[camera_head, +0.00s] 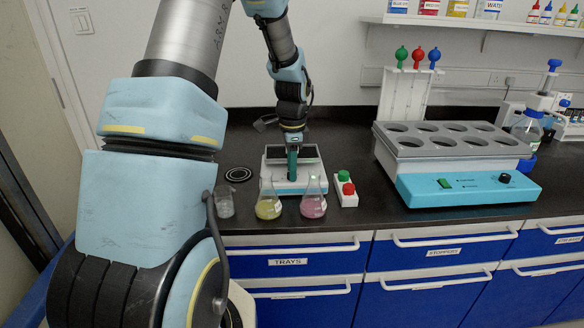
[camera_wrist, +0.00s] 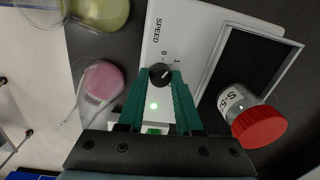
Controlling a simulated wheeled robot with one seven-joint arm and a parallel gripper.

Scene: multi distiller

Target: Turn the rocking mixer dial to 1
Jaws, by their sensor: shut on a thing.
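The white rocking mixer (camera_head: 271,186) stands on the dark bench, with a black platform mat on top. In the wrist view its front panel (camera_wrist: 195,25) reads SPEED, with small marks 0 and 1 beside a black dial (camera_wrist: 160,73). A light line on the dial appears to slant toward the 1 side; it is too small to read surely. My gripper (camera_wrist: 161,78) has its green fingers shut on the dial, one on each side. In the head view my gripper (camera_head: 292,178) points down over the mixer's front and hides the dial.
Flasks of yellow (camera_head: 268,208) and pink (camera_head: 313,206) liquid stand just in front of the mixer. A red-capped vial (camera_wrist: 259,126) is close to my gripper's right finger.

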